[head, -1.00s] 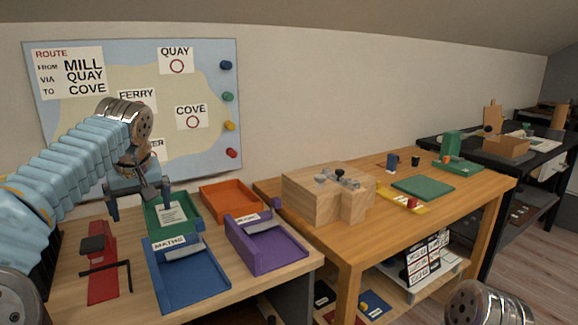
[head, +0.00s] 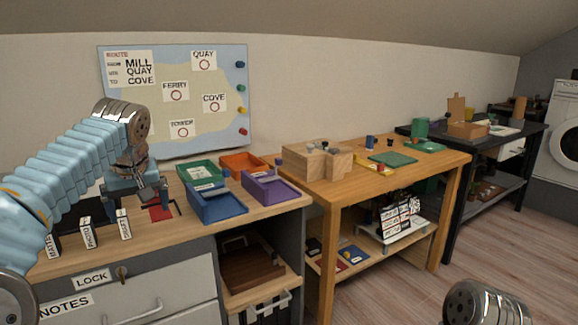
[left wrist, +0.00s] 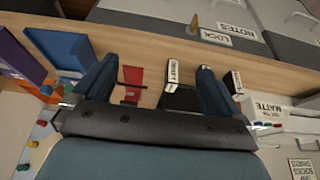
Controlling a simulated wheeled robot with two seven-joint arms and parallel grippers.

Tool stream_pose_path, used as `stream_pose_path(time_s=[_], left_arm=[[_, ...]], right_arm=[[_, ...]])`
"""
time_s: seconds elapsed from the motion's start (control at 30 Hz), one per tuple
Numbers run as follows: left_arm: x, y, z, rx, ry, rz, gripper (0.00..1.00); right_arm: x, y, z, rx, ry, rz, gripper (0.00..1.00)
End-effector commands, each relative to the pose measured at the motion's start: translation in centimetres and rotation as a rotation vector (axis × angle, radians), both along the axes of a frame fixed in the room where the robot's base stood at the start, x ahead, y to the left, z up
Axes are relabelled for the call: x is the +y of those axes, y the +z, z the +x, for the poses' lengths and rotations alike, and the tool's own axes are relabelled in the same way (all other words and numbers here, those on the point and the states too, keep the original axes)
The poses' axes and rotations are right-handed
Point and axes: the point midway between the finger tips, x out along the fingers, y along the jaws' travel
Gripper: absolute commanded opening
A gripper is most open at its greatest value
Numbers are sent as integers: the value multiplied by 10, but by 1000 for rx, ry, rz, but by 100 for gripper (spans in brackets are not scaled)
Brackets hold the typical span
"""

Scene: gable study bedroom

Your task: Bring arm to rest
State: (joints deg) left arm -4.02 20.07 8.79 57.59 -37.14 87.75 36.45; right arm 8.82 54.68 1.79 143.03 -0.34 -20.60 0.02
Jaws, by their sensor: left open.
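My left arm comes in from the left in the head view, bent, with its gripper (head: 136,196) hanging above the left part of the wooden desk (head: 235,218). The gripper is open and empty. In the left wrist view its two dark fingers (left wrist: 157,72) stand wide apart over the desk, with nothing between them in their grasp. A rounded metal part of my right arm (head: 485,303) shows at the bottom right of the head view. My right gripper is out of view.
Blue (head: 215,207), purple (head: 270,188), green (head: 200,172) and orange (head: 243,163) trays stand on the desk. Labelled upright blocks (head: 88,232) stand near its front left. A wooden workbench (head: 345,180) stands to the right. Floor (head: 400,295) is clear in front of it.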

Motion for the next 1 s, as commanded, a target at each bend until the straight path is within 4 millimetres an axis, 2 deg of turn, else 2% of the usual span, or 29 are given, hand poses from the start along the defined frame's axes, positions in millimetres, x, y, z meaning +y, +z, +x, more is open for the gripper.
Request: stream_pose_path(time_s=[0.37, 0.57, 0.67, 0.77, 0.87, 0.9, 1.0], left_arm=[[-22, -53, 24, 30, -108, -13, 99], [-44, -105, 40, 55, -203, -37, 99], [-60, -142, 46, 72, -264, -60, 99], [-79, -190, 49, 93, -334, -95, 99], [-105, -254, 43, 121, -413, -153, 99], [-116, -282, 37, 132, -443, -181, 99], [-143, -350, 13, 152, -506, -257, 99]], right_arm=[[0, 0, 0, 0, 0, 0, 43], [0, 0, 0, 0, 0, 0, 43], [0, 0, 0, 0, 0, 0, 43], [0, 0, 0, 0, 0, 0, 43], [0, 0, 0, 0, 0, 0, 43], [0, 0, 0, 0, 0, 0, 43], [0, 0, 0, 0, 0, 0, 43]])
